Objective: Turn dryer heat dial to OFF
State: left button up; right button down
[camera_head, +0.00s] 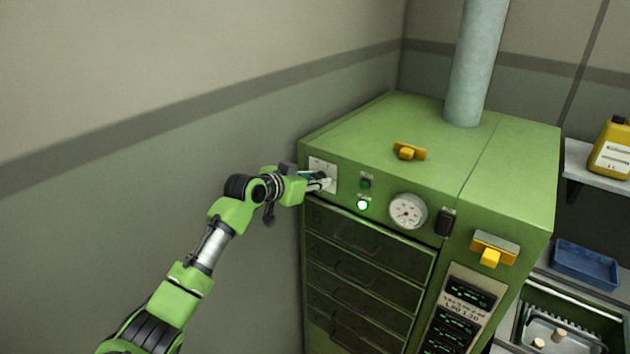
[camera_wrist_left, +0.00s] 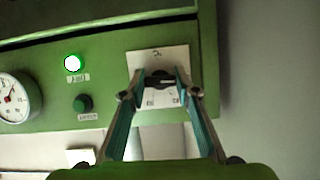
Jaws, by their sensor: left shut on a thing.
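The green dryer (camera_head: 420,155) stands in the corner. Its heat dial plate is a white square (camera_head: 322,165) at the upper left of the front panel; it also shows in the left wrist view (camera_wrist_left: 175,60). My left gripper (camera_head: 326,182) is at this plate. In the left wrist view its two fingers (camera_wrist_left: 159,84) are shut on the dark dial knob (camera_wrist_left: 159,77), one on each side. The plate's marks are too small to read, and the fingers hide part of it. My right gripper is not in view.
Next to the plate are a lit green lamp (camera_head: 362,205), a dark green button (camera_head: 365,183) and a round gauge (camera_head: 408,211). Drawers (camera_head: 365,250) lie below. A yellow-handled part (camera_head: 490,250) sticks out at right. A wall stands close on the left.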

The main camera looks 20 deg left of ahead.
pick_arm(q)
jog(key=shift+f+n, duration=0.2)
jog(key=shift+n, duration=0.1)
dwell(0.4)
jog(key=o, duration=1.1)
jog(key=shift+r, duration=0.1)
jog(key=shift+s+r, duration=0.1)
jog(key=v, duration=1.1)
jog(key=shift+s+a+r, duration=0.1)
jog(key=shift+s+a, duration=0.2)
